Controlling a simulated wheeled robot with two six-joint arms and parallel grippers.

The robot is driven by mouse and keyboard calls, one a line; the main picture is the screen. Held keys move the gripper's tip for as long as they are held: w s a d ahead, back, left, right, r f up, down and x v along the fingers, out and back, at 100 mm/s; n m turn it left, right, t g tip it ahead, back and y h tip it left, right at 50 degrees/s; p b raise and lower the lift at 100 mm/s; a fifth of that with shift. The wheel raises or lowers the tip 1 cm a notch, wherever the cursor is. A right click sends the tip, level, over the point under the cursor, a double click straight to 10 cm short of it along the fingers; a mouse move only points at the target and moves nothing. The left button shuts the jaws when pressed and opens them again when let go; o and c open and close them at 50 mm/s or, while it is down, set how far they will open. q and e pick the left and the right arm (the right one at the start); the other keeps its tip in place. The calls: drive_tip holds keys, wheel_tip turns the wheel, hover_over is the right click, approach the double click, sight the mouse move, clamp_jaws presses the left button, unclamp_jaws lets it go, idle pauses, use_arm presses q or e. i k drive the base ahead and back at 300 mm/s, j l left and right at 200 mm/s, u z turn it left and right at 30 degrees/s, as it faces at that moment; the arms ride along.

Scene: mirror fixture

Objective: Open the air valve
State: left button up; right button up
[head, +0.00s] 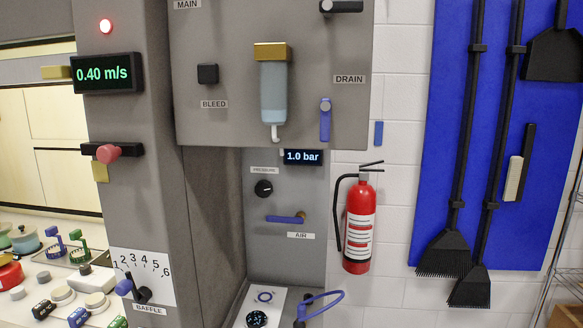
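The air valve has a blue lever handle (284,219) that lies roughly horizontal on the lower grey panel. Its brass-coloured body shows at the handle's right end, and the label "AIR" (301,235) is just below. A pressure display (303,157) above it reads 1.0 bar. A round black knob (264,188) sits between them, under the label "PRESSURE". Nothing covers the handle. Neither of my grippers is in view.
The upper grey cabinet (340,115) juts out above the valve, with a blue drain lever (325,120) hanging down. A grey column (140,200) stands left. A red fire extinguisher (359,225) hangs close right.

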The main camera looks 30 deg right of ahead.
sight(300, 219)
drive_tip(key=z, duration=1.15)
